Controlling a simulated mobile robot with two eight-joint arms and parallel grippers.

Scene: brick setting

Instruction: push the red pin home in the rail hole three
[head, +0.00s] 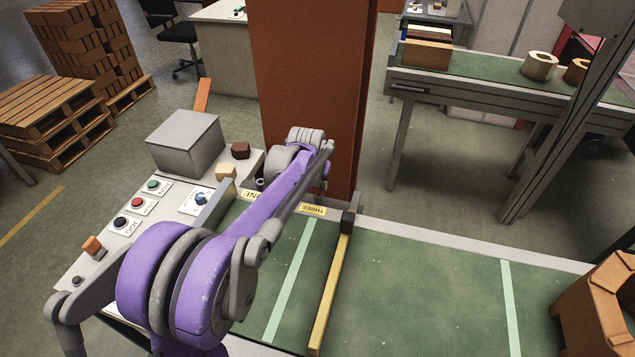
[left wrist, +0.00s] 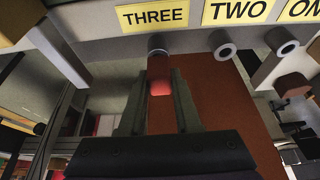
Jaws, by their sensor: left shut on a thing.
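In the left wrist view the red pin (left wrist: 160,87) sits between the two fingers of my left gripper (left wrist: 158,98), which is shut on it. The pin lines up with the grey round rail hole three (left wrist: 158,43), under the yellow THREE label (left wrist: 152,15). Its far end appears to meet the hole's mouth; how deep it goes I cannot tell. Holes two (left wrist: 221,45) and one (left wrist: 282,42) are to the right, and look empty. In the head view my purple left arm hides the pin and fingers; the THREE label (head: 312,210) shows beside it. My right gripper is out of view.
A yellow bar (head: 330,290) lies across the green conveyor belt (head: 430,290), right of my arm. A control panel (head: 110,255) with buttons and a grey box (head: 186,143) stands left. A brown-red column (head: 315,90) rises close behind the rail. An orange block (head: 600,310) sits at right.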

